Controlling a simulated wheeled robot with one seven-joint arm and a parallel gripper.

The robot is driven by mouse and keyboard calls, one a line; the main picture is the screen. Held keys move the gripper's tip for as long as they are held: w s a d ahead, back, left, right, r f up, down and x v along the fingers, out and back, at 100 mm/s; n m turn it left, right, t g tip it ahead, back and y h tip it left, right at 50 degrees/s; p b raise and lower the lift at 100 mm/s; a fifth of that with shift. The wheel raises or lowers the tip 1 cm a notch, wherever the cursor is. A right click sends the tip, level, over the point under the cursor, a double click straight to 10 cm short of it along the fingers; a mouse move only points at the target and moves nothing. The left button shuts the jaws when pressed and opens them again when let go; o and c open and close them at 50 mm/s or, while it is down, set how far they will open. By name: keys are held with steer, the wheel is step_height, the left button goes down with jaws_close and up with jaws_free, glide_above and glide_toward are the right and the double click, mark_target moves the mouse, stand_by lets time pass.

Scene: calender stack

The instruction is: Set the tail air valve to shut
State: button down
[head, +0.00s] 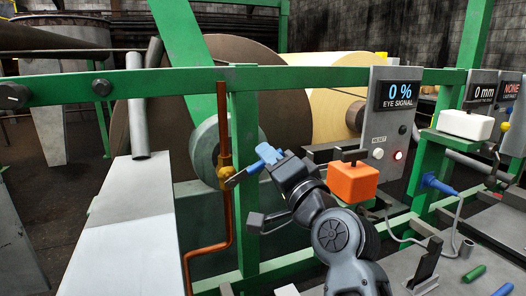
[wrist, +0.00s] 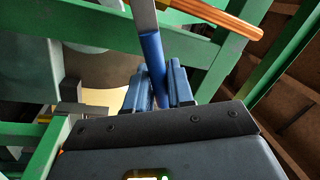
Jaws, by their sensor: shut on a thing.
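The valve (head: 225,168) is a brass body on a vertical copper pipe (head: 228,215), left of centre in the head view. Its flat grey lever (head: 236,179) slants up and to the right, at an angle across the pipe. In the wrist view the lever's blue sleeve (wrist: 152,58) runs between the blue fingers of my gripper (wrist: 160,88), and the copper pipe (wrist: 215,14) crosses the top. My gripper (head: 265,157) is shut on the lever's handle, right of the valve in the head view. The fingers hide part of the sleeve.
A green rail (head: 165,84) runs across above the valve, and a green post (head: 246,215) stands just right of the pipe. An orange box (head: 352,182) sits close to the right of my arm. A panel (head: 395,125) reads "0 % EYE SIGNAL". Large rolls (head: 340,90) stand behind.

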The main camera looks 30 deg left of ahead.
steer(key=shift+w+d+f+m+t+h+p, duration=0.1)
steer(key=shift+w+f+m+t+h+p, duration=0.15)
steer(key=shift+f+m, duration=0.65)
steer(key=shift+d+f+m+t+h+p, duration=0.15)
steer(key=shift+f+m+t+p, duration=0.2)
steer(key=shift+m, duration=1)
steer(key=shift+w+d+f+m+t+h+p, duration=0.1)
steer(key=shift+w+f+m+t+h+p, duration=0.15)
steer(key=shift+f+m, duration=0.7)
steer(key=shift+s+r+m, duration=0.1)
steer(key=shift+r+m, duration=0.05)
steer(key=shift+m, duration=0.15)
steer(key=c, duration=1.1)
jaws_free()
steer(key=v, duration=0.7)
steer(key=shift+s+d+b, duration=0.25)
steer(key=shift+d+b, duration=0.05)
steer(key=shift+b, duration=0.15)
